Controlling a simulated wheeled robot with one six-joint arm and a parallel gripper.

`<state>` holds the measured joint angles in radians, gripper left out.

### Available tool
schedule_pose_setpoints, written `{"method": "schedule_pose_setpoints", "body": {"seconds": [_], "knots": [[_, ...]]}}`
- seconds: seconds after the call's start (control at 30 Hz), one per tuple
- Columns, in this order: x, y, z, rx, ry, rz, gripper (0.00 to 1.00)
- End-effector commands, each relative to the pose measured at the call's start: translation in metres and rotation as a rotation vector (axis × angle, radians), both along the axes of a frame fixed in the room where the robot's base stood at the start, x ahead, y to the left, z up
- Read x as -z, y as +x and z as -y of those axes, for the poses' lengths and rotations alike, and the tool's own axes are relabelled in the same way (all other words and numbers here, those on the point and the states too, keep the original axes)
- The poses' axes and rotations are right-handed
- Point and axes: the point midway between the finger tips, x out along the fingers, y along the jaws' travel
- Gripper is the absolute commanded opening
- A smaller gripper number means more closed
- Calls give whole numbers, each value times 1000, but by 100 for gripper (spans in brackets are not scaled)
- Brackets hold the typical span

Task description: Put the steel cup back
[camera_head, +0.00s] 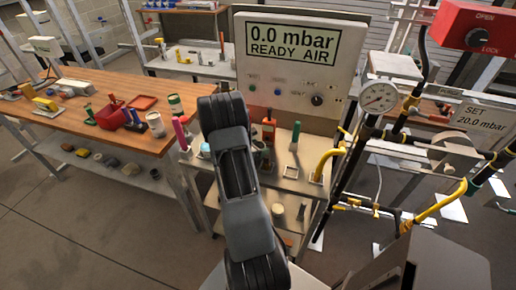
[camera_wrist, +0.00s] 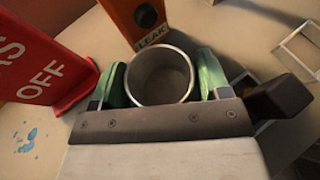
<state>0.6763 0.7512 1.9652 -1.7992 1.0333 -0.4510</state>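The steel cup (camera_wrist: 160,98) is in the wrist view, seen from above with its round rim open to the camera. My gripper (camera_wrist: 162,80) has its two green fingertips on either side of the cup, close against its wall, and appears shut on it. The inside of the cup looks empty. I cannot tell whether its base rests on the surface or is lifted. In the head view my own dark arm hides the cup and most of the gripper above the cart.
An orange LEAK device (camera_wrist: 140,20) stands right behind the cup. A red OFF sign (camera_wrist: 45,65) stands at left, near the left finger. Pale square frames (camera_wrist: 298,48) lie at right. The cart (camera_head: 293,186) stands by the gauge (camera_head: 378,97) and pipes; a wooden bench (camera_head: 90,125) is left.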

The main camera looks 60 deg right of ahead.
Motion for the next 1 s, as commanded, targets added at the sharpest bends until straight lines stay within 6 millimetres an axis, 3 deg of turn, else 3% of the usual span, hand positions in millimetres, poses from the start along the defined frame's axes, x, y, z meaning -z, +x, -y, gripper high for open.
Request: {"method": "schedule_pose_setpoints", "body": {"seconds": [0.17,0.5,1.0], "knots": [[0,0,0,0,0,0,86],[-6,1,-1,-1,0,0,86],[-39,21,-82,-3,-2,2,86]]}}
